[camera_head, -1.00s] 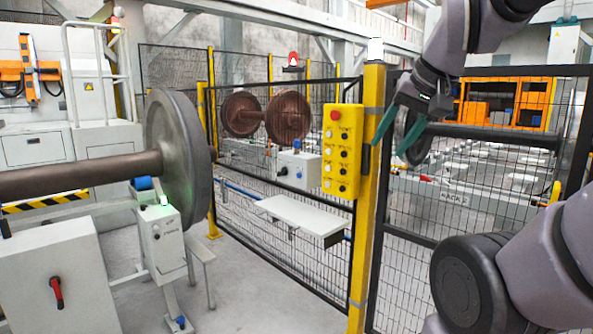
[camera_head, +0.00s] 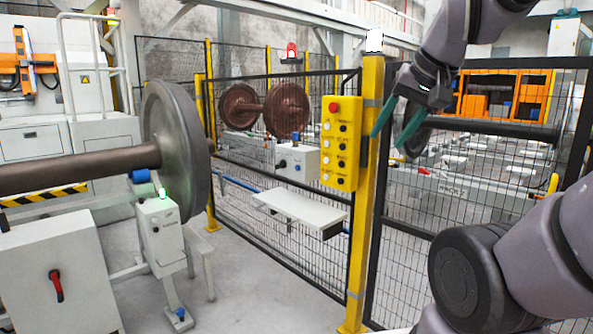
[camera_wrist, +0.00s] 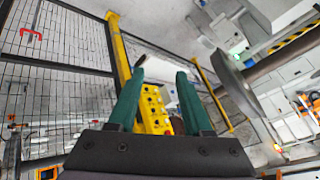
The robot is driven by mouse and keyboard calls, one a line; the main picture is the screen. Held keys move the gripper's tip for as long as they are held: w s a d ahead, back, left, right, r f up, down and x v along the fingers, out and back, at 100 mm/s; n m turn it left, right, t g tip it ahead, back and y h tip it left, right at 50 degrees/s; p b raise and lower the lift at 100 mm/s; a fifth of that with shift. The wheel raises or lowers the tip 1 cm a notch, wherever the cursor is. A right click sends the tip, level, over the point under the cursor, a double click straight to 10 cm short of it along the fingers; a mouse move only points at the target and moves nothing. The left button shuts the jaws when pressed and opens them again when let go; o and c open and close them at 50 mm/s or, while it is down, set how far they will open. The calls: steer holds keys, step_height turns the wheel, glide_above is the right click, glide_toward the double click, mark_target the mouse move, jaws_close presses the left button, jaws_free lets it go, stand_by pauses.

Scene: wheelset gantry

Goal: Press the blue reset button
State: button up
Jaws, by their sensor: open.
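My gripper (camera_head: 388,140) is open and empty, its two green fingers pointing down beside the yellow post. A yellow button panel (camera_head: 341,145) is fixed to the post, with a red mushroom button at its top and white and black buttons below. In the wrist view the panel (camera_wrist: 155,112) shows between and beyond the fingers of my gripper (camera_wrist: 160,74). No blue button can be made out on it. A grey box (camera_head: 307,160) behind the fence carries a dark knob and a small blue spot (camera_head: 297,167), possibly a button. The fingers touch nothing visible.
A yellow post (camera_head: 368,200) and black mesh fence (camera_head: 420,285) stand close to my arm. A grey shelf (camera_head: 300,208) juts out below the panel. A large wheelset (camera_head: 172,150) and a small control box (camera_head: 160,232) on a stand are at left. The floor between is clear.

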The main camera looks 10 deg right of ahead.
jaws_close()
stand_by(1.5)
